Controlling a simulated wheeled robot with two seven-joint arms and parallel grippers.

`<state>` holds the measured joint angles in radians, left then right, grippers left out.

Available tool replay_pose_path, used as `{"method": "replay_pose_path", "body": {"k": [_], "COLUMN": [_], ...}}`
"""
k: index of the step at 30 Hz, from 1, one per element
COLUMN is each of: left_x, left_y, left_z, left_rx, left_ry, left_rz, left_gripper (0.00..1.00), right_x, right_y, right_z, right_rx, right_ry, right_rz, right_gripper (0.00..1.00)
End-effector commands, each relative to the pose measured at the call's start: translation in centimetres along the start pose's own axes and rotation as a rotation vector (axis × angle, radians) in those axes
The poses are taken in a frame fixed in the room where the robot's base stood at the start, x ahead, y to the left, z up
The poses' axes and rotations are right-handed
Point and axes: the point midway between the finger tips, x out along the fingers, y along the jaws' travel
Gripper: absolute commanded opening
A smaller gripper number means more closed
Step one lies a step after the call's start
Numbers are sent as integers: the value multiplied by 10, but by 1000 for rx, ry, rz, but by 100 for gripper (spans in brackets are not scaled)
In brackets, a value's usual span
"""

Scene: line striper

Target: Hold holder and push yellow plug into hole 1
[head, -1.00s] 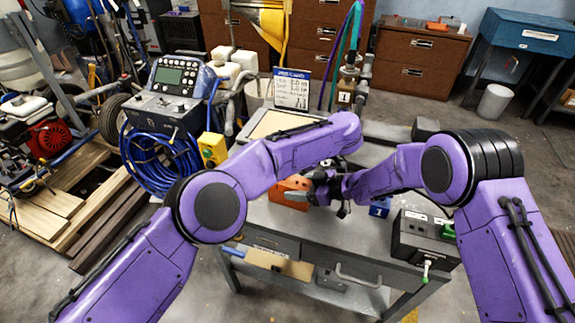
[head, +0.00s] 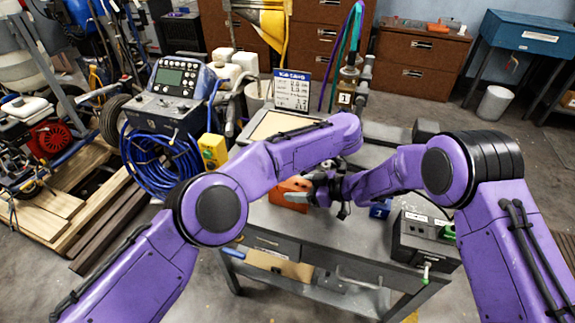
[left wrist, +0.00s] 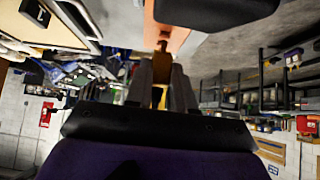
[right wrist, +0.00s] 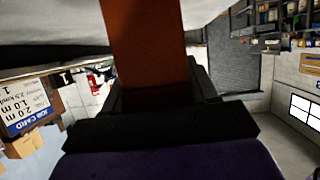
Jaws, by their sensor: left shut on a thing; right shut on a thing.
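The orange holder (head: 291,193) is over the grey workbench (head: 345,232), partly hidden by my arms. My right gripper (head: 318,190) is shut on it; in the right wrist view the holder (right wrist: 148,45) fills the space between the fingers. In the left wrist view my left gripper (left wrist: 160,88) is shut on a small yellow piece, the yellow plug (left wrist: 158,98). The plug points toward the holder (left wrist: 165,38), which is just beyond the fingertips. I cannot tell whether the plug touches it or is in a hole. The left fingers are hidden in the head view.
A dark box with switches (head: 425,238) stands at the bench's right end, and a blue numbered block (head: 380,208) is beside my right forearm. A job card (head: 292,89) stands behind my left forearm. A control panel with a blue hose (head: 160,160) is to the left.

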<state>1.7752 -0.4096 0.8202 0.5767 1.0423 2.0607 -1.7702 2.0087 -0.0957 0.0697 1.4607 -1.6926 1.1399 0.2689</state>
Motion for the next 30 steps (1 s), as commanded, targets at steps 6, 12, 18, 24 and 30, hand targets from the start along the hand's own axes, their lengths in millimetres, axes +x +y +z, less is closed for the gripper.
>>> {"method": "replay_pose_path", "body": {"k": [6, 12, 18, 24, 30], "left_x": [1, 4, 6, 8, 10], "left_y": [0, 0, 0, 0, 0], "left_z": [1, 3, 6, 7, 9], "left_rx": [0, 0, 0, 0, 0], "left_ry": [0, 0, 0, 0, 1], "left_rz": [0, 0, 0, 0, 1], "left_gripper": [0, 0, 0, 0, 0], "right_x": [0, 0, 0, 0, 0], "right_y": [0, 0, 0, 0, 0], "right_z": [0, 0, 0, 0, 0], "right_rx": [0, 0, 0, 0, 0], "right_ry": [1, 1, 1, 0, 0], "right_rz": [0, 0, 0, 0, 0], "right_gripper": [8, 8, 8, 8, 8]}}
